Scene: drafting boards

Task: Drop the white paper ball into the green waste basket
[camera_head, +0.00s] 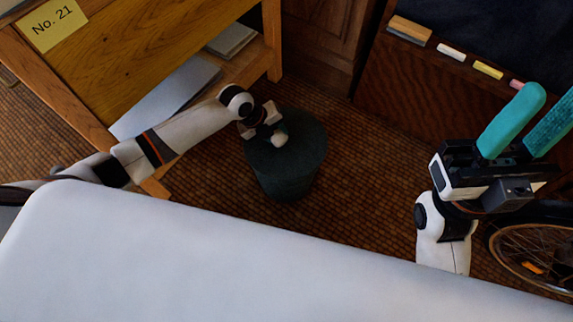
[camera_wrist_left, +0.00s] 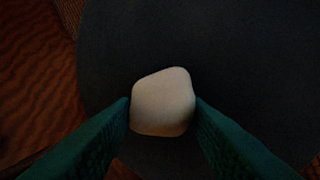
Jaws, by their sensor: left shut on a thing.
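The white paper ball (camera_head: 279,140) is between the fingers of my left gripper (camera_head: 273,132), which is shut on it. In the left wrist view the ball (camera_wrist_left: 163,102) sits between the two teal fingertips. The waste basket (camera_head: 287,180) is dark green and stands upright on the floor. The ball and gripper overlap its top in the head view. In the left wrist view the dark round shape of the basket (camera_wrist_left: 215,45) fills the space behind the ball. The height between ball and rim is hard to tell. My right gripper (camera_head: 548,108) is open and empty, at the right.
A wooden desk (camera_head: 130,50) labelled "No. 21" stands at the left, with papers on its lower shelf. A dark board has a ledge with an eraser (camera_head: 409,29) and chalks (camera_head: 451,51). A bicycle wheel (camera_head: 535,250) is at lower right. Carpet surrounds the basket.

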